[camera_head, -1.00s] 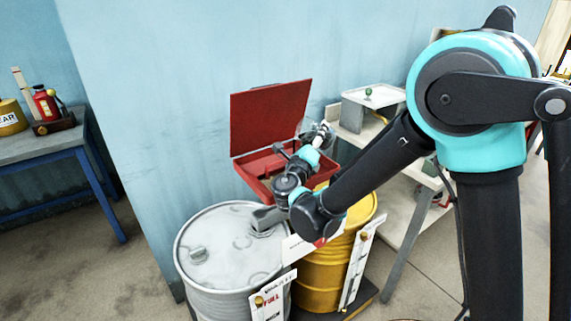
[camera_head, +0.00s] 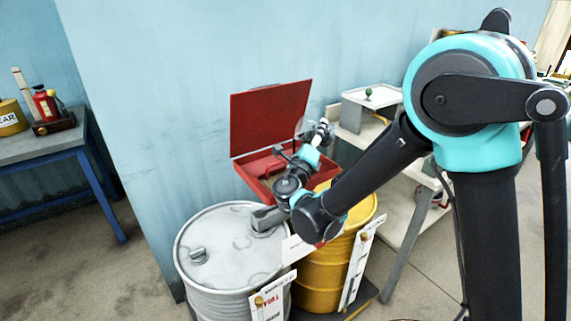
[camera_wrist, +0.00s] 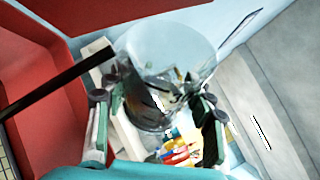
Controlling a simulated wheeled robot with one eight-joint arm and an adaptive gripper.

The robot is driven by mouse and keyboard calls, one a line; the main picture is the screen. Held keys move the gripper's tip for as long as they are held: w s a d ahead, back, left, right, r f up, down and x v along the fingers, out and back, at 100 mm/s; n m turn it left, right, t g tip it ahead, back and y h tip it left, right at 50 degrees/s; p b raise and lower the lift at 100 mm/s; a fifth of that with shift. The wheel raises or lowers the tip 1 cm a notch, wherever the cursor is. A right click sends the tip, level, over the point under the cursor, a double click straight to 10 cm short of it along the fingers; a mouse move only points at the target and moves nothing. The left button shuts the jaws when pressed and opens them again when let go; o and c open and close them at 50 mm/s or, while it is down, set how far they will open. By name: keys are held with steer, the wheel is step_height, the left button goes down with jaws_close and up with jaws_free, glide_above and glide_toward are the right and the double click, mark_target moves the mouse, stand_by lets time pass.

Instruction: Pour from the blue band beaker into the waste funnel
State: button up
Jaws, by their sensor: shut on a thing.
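A clear glass beaker (camera_wrist: 165,55) is between the fingers of my gripper (camera_wrist: 158,103) in the wrist view, tilted. I cannot make out a blue band on it. In the head view the beaker (camera_head: 303,126) is a small, faint shape beside my gripper (camera_head: 318,138), partly hidden by it. The red waste funnel (camera_head: 250,176) is a square basin with its lid (camera_head: 270,117) raised, on the yellow drum. My gripper and the beaker are at the funnel's right side, near the lid's edge. The funnel's red wall (camera_wrist: 45,85) fills the left of the wrist view.
A grey drum (camera_head: 215,235) stands left of the yellow drum (camera_head: 325,270), with white tags hanging in front. A pale shelf unit (camera_head: 385,130) is to the right. A blue-legged bench (camera_head: 60,150) stands far left. The pale blue wall is close behind the funnel.

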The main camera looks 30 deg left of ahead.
mark_target(309, 124)
steer(key=shift+s+a+r+n+t+y, duration=0.1)
steer(key=shift+r+n+t+y, duration=0.2)
steer(key=shift+r+n, duration=0.65)
steer(key=shift+s+a+r+n+t+y, duration=0.4)
steer(key=shift+s+a+r+n+y, duration=0.25)
steer(key=shift+n, duration=0.3)
stand_by(0.5)
steer(key=shift+s+a+r+n+y+b, duration=0.1)
steer(key=shift+n+y+b, duration=0.05)
steer(key=shift+n+y, duration=0.15)
steer(key=shift+s+a+r+n+y+b, duration=0.1)
steer(key=shift+n+y+b, duration=0.05)
steer(key=shift+n, duration=0.25)
steer(key=shift+w, duration=0.1)
